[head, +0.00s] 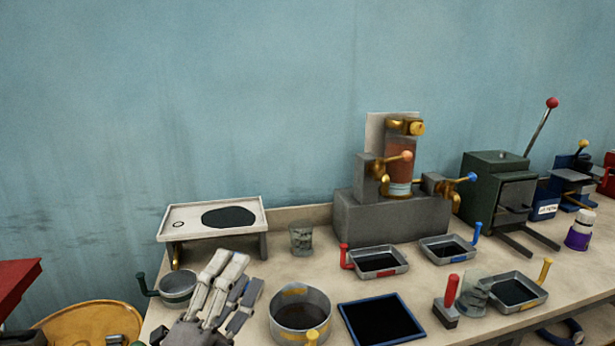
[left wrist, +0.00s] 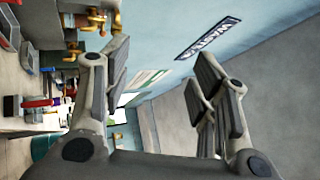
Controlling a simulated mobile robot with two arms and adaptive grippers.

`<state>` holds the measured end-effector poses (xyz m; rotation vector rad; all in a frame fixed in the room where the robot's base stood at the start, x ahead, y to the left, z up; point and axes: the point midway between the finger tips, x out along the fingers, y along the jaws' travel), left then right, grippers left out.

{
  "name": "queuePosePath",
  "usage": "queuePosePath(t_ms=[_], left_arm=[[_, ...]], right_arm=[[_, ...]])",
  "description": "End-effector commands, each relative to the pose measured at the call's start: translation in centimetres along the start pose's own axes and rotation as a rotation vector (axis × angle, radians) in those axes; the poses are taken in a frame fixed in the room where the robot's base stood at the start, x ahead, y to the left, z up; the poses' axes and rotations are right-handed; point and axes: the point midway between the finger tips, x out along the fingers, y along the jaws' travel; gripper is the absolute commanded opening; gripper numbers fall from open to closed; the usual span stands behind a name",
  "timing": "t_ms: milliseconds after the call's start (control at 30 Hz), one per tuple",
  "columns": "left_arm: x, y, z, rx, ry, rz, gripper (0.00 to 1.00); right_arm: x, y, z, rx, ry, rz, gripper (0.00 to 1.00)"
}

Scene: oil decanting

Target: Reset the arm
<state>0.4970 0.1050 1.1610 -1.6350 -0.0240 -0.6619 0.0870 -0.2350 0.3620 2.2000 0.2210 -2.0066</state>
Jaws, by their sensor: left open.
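My left gripper (head: 228,285) is at the front left of the bench in the head view, above the table top between a small pot with a green handle (head: 178,288) and a larger round pot (head: 300,312). In the left wrist view its two fingers (left wrist: 160,95) are spread wide with nothing between them. The right gripper is in neither view.
The bench (head: 300,262) holds a decanting apparatus (head: 392,215), a small stand (head: 212,218), a glass (head: 301,239), shallow trays (head: 376,262) with coloured handles, a blue-edged black mat (head: 381,320) and a green press (head: 495,190). Blue wall (head: 200,90) stands behind.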

Motion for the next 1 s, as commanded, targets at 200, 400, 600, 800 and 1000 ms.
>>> queuePosePath(t_ms=[200,400,600,800,1000], left_arm=[[-8.2,11.1,7.1,-0.501,-0.492,0.362,0.54],[-20.4,19.5,7.6,-0.857,-0.934,0.678,0.54],[-30.9,22.9,4.5,-1.070,-1.276,0.915,0.54],[-39.2,23.5,0.7,-1.195,-1.552,1.106,0.54],[-40.1,29.5,1.4,-1.177,-1.550,1.119,0.54]], right_arm=[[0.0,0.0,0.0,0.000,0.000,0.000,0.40],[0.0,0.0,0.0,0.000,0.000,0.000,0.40],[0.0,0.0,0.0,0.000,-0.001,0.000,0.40],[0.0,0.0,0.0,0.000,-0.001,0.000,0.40],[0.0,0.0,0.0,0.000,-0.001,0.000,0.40]])
